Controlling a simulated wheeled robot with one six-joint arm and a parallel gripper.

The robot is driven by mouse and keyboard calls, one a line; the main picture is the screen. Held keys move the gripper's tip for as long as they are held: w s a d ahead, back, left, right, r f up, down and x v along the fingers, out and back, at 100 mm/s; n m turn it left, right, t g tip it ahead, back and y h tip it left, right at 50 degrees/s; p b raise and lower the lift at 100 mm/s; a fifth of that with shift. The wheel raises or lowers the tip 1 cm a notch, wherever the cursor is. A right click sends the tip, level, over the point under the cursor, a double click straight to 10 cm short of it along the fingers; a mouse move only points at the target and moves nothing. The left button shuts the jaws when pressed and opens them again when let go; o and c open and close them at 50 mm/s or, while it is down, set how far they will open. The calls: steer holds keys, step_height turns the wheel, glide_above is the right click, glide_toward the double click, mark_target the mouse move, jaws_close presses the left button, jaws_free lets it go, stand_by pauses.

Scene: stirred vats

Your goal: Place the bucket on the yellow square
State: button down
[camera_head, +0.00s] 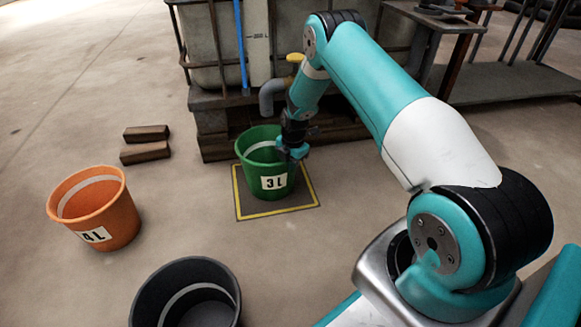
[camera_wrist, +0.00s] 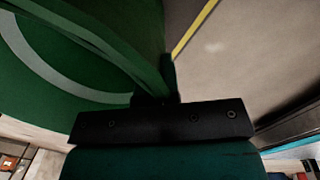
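The green bucket (camera_head: 270,172), labelled 3 L, stands upright inside the yellow square (camera_head: 304,208) on the floor, below the tap. My gripper (camera_head: 291,152) is at the right side of the bucket's rim. In the wrist view, the green bucket (camera_wrist: 60,70) fills the left side and its rim runs down to the gripper (camera_wrist: 165,95), which appears shut on it. The fingertips are mostly hidden by the bucket wall. A yellow line of the square (camera_wrist: 190,35) shows beside the bucket.
An orange bucket (camera_head: 113,222), labelled 4 L, stands at the left. A dark grey bucket (camera_head: 228,284) is at the front. A tank (camera_head: 215,45) with a yellow-handled tap (camera_head: 295,58) stands behind the square.

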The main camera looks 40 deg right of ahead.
steer(key=c, duration=1.7)
jaws_free()
steer(key=shift+c, duration=0.2)
steer(key=o, duration=0.4)
step_height(320, 180, up, 12)
steer(key=s+p, duration=0.1)
steer(key=p, duration=0.5)
steer(key=s+a+r+m+y, duration=0.1)
steer(key=s+a+r+m, duration=0.25)
steer(key=a+r, duration=0.65)
steer(key=s+a+r+m+y, duration=0.1)
steer(key=s+a+r+m, duration=0.25)
steer(key=a+r, duration=0.55)
steer(key=s+a+r+m, duration=0.2)
steer(key=s+a+r, duration=0.1)
steer(key=s, duration=0.5)
steer(key=s+a+r+m+y, duration=0.1)
steer(key=s+a+r+m, duration=0.1)
steer(key=s+r, duration=0.3)
steer(key=s+a+r+m+g+y, duration=0.1)
steer(key=s+a+r+m, duration=0.1)
steer(key=s, duration=1.1)
steer(key=shift+s+a+r+m, duration=0.15)
steer(key=shift+a+r, duration=0.3)
steer(key=shift+r, duration=0.25)
steer(key=shift+w+a+r+m, duration=0.15)
steer(key=shift+a+r, duration=0.25)
steer(key=shift+r, duration=0.3)
